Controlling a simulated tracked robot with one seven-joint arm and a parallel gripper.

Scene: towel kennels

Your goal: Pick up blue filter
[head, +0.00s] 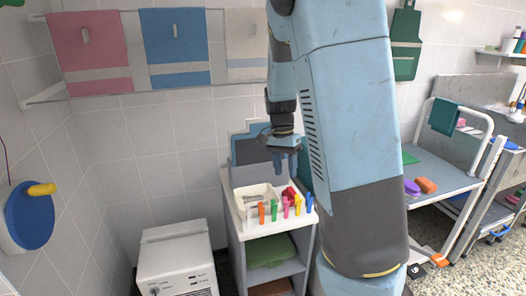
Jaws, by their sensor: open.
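My gripper (285,165) hangs fingers down above the small white-topped cart (242,228), in front of its dark back panel. It is open, and I see nothing between its fingers. A small blue upright piece (309,203) stands at the right end of a row of coloured pieces on the cart top. It is below and to the right of my gripper, apart from it. It may be the blue filter, but it is too small to tell.
Orange (261,212), green (274,210), pink and yellow pieces stand close beside the blue one. A pale tray (247,191) lies behind them. A white appliance (176,255) stands left of the cart. A grooming table (450,181) is at right. Towels hang on the back wall.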

